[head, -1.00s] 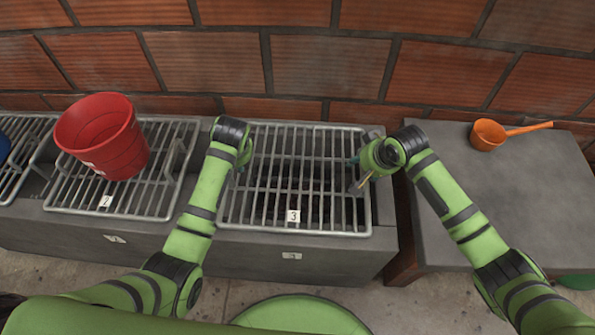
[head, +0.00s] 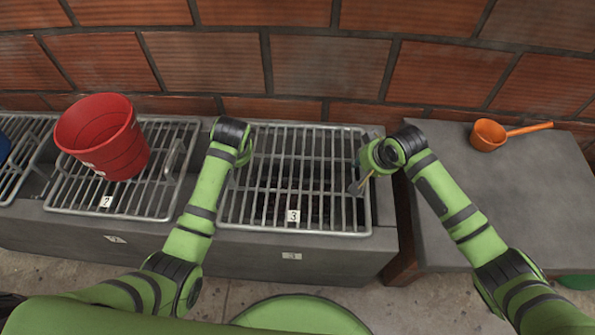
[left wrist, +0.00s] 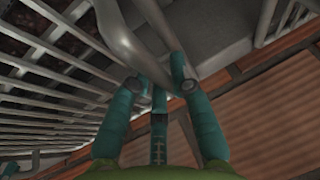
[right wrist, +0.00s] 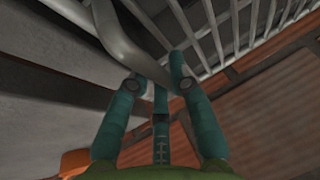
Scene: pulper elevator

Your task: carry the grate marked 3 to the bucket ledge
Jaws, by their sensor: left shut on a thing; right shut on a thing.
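The grate marked 3 (head: 293,229) is a grey metal bar grid with a white "3" tag on its front rail. It lies over the dark opening of the concrete trough, and I cannot tell if it is raised. My left gripper (left wrist: 160,75) is shut on a handle (left wrist: 122,40) at the grate's left side. My right gripper (head: 361,180) is shut on the handle at its right side; the bent handle (right wrist: 135,40) shows between the teal fingers in the right wrist view. In the head view the left fingers are mostly hidden behind the wrist. I cannot make out which surface is the bucket ledge.
A red bucket (head: 103,137) stands on the grate marked 2 (head: 110,212), left of my left arm. A grey slab (head: 470,220) to the right holds an orange ladle (head: 489,135) at its back; its front is clear. A brick wall (head: 330,65) runs behind.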

